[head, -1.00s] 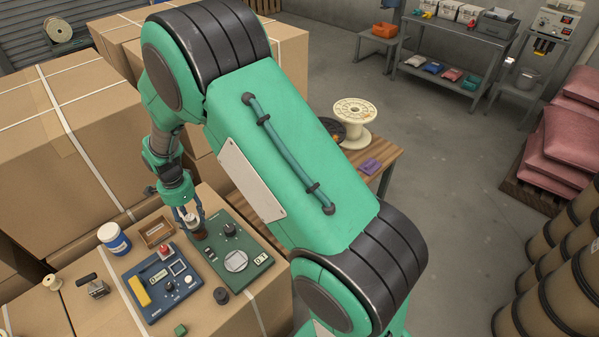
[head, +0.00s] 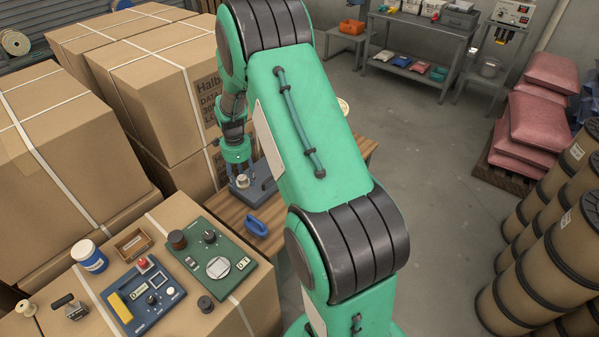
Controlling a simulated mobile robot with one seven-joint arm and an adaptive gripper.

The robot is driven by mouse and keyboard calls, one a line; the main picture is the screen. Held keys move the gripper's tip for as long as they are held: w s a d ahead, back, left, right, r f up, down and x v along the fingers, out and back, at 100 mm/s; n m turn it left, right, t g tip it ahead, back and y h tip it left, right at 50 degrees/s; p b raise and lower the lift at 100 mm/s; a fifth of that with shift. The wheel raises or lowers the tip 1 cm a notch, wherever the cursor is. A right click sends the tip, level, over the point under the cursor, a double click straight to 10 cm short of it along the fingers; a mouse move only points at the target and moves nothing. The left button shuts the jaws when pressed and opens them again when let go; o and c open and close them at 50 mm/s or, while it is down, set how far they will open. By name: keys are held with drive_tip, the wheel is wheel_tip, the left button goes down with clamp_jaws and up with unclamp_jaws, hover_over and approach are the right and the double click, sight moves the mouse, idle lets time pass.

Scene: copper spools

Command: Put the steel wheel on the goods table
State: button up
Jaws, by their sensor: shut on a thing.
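My gripper (head: 240,177) points down above the left part of a wooden-topped table (head: 228,212). It is shut on a small pale metallic round thing, apparently the steel wheel (head: 242,182). The wheel is small and partly covered by the fingers. Just behind and below it is a dark grey block-like device (head: 262,187) on the table. I cannot tell whether the wheel touches that device. My arm hides much of the table's right part.
A blue handled object (head: 256,227) lies near the table's front. A carton (head: 225,315) at the front left carries a green panel (head: 225,245), a blue device (head: 145,295) and small items. Tall cartons (head: 155,80) stand close behind the gripper. Barrels (head: 550,240) are at the right; floor between is clear.

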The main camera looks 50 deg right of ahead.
drive_tip(key=s+d+m, duration=0.2)
drive_tip(key=s+d, duration=0.2)
drive_tip(key=d, duration=0.5)
hover_over(273, 218)
wheel_tip(273, 218, down, 17)
drive_tip(key=shift+w+f, duration=0.1)
drive_tip(key=shift+f, duration=0.3)
drive_tip(key=shift+f+b, duration=0.75)
drive_tip(key=shift+f, duration=2.4)
drive_tip(key=shift+f+b, duration=0.45)
drive_tip(key=shift+f, duration=1.35)
drive_tip(key=shift+f, duration=0.2)
drive_tip(key=o, duration=1.3)
drive_tip(key=shift+c, duration=0.2)
